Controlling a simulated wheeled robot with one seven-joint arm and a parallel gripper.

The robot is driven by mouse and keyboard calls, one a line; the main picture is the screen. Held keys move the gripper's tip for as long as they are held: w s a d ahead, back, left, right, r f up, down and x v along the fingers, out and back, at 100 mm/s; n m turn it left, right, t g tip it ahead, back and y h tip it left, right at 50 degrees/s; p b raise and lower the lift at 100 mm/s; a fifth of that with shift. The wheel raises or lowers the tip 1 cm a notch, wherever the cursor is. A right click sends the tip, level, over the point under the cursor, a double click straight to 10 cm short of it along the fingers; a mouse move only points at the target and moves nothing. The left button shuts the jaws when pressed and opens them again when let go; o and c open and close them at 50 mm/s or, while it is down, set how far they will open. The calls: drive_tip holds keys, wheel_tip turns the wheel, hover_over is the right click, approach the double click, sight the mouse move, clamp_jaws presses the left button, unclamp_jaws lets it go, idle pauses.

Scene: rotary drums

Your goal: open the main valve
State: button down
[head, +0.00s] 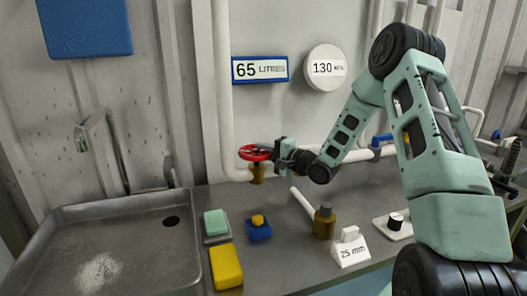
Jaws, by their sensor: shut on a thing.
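The main valve appears to be the brass valve (257,175) with a red round handwheel (249,153), at the foot of the white vertical pipe against the back wall. My gripper (276,152) reaches in from the right and is shut on the right side of the red wheel's rim. The fingertips are small in this view, and the gripper body hides part of the wheel's right edge. How far the valve is turned cannot be told.
A metal sink (60,215) fills the left. A blue-handled pipe valve (381,140) is behind my arm.

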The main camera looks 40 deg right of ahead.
drive_tip(key=c, duration=1.4)
unclamp_jaws()
drive_tip(key=shift+o, duration=0.2)
drive_tip(key=b+v, duration=0.2)
drive_tip(key=v, duration=1.5)
drive_tip(key=shift+s, duration=0.2)
